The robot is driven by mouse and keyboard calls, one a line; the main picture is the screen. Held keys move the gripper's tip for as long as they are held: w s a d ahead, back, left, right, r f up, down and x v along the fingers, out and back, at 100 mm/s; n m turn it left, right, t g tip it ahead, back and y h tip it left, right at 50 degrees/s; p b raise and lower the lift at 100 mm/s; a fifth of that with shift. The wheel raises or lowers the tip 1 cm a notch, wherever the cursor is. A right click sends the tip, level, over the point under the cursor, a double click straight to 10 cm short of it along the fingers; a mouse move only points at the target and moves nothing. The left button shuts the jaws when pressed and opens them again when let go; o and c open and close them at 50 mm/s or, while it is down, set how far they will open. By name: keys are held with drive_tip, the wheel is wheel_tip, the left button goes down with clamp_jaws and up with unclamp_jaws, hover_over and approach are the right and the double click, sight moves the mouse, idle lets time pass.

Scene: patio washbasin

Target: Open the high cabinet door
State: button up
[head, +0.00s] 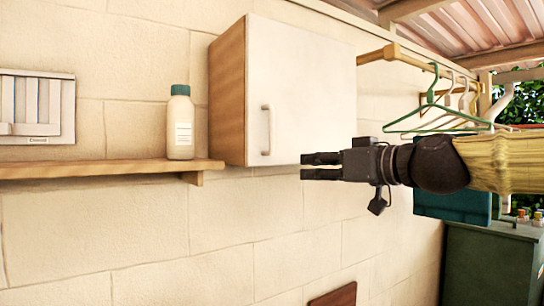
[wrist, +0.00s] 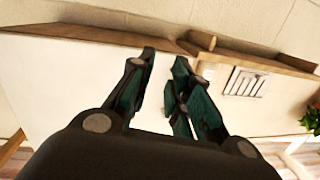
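The high cabinet (head: 228,100) has wood sides and hangs on the wall. Its white door (head: 312,85) looks shut, with a pale vertical bar handle (head: 267,130) near its lower left edge. My gripper (head: 304,166) points left, in front of the door's lower part and to the right of and below the handle. Its two dark fingers are apart with nothing visible between them. The gripper looks clear of the handle. In the wrist view the fingers (wrist: 164,58) are spread over the white door (wrist: 60,85); I cannot make out the handle there.
A wooden shelf (head: 100,170) left of the cabinet carries a white bottle with a teal cap (head: 180,125). A slatted wall panel (head: 38,108) is at far left. A wooden rail (head: 378,55) with several hangers (head: 440,110) is right of the cabinet. The wall below is mostly bare.

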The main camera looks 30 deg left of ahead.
drive_tip(key=n+y, duration=0.1)
drive_tip(key=n, duration=0.1)
approach(272, 146)
wheel_tip(272, 146, up, 4)
drive_tip(key=shift+g, duration=0.4)
drive_tip(key=w+a+p, duration=0.1)
drive_tip(key=a, duration=0.2)
drive_tip(key=w+a+p, duration=0.1)
drive_tip(key=a+p, duration=0.1)
drive_tip(key=a, duration=0.1)
drive_tip(key=a+p, duration=0.1)
drive_tip(key=a, duration=0.3)
drive_tip(key=shift+w+r, duration=0.1)
drive_tip(key=shift+w, duration=0.3)
clamp_jaws()
